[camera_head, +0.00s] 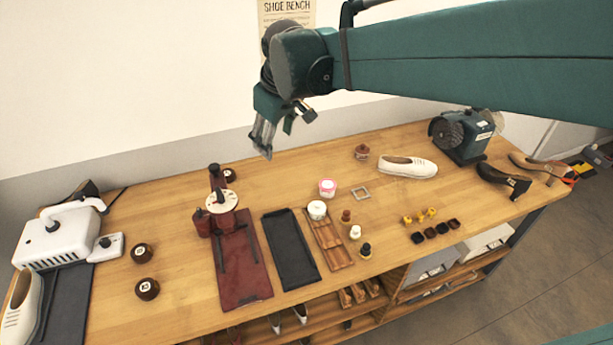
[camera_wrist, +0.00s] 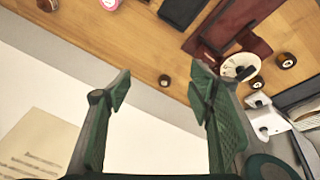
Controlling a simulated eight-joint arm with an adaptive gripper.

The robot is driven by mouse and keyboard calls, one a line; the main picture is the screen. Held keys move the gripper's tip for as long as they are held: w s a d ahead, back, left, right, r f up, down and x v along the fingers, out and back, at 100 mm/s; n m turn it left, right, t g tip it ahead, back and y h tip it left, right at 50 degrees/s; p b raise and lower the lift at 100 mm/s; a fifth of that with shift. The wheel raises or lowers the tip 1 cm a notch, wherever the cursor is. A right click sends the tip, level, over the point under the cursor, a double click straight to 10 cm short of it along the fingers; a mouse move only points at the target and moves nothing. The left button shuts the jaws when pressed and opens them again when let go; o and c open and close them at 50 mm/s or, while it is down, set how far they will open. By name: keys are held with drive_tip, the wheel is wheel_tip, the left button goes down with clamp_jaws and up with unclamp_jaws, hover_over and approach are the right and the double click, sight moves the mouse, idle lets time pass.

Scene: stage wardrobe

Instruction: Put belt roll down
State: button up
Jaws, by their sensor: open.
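Several small dark brown rounds with pale centres look like belt rolls. Two more, the upper (camera_head: 141,252) and the lower (camera_head: 147,288), sit on the left part of the bench. I cannot tell which one the task means. My gripper (camera_head: 279,138) is above the back of the bench, pointing down. In the wrist view my gripper (camera_wrist: 161,88) is open, with nothing between its fingers.
The wooden bench (camera_head: 190,312) holds a tool with a white disc (camera_head: 222,202), a red mat (camera_head: 246,278), a black tray (camera_head: 290,250), a slotted wooden tray (camera_head: 336,256) and a pink-labelled tin (camera_head: 327,188). A white machine (camera_head: 55,245) stands left, a grinder (camera_head: 462,138) right. Bare wood lies behind the trays.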

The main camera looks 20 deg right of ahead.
drive_tip(key=s+d+f+m+t, duration=0.1)
drive_tip(key=s+d+f+m, duration=0.1)
drive_tip(key=s, duration=0.9)
drive_tip(key=s+d+f+m+t, duration=0.2)
drive_tip(key=s+d+f+m, duration=0.1)
drive_tip(key=s, duration=0.9)
drive_tip(key=shift+f+m, duration=0.45)
drive_tip(key=shift+m, duration=0.25)
drive_tip(key=shift+o, duration=0.5)
drive_tip(key=shift+w, duration=0.15)
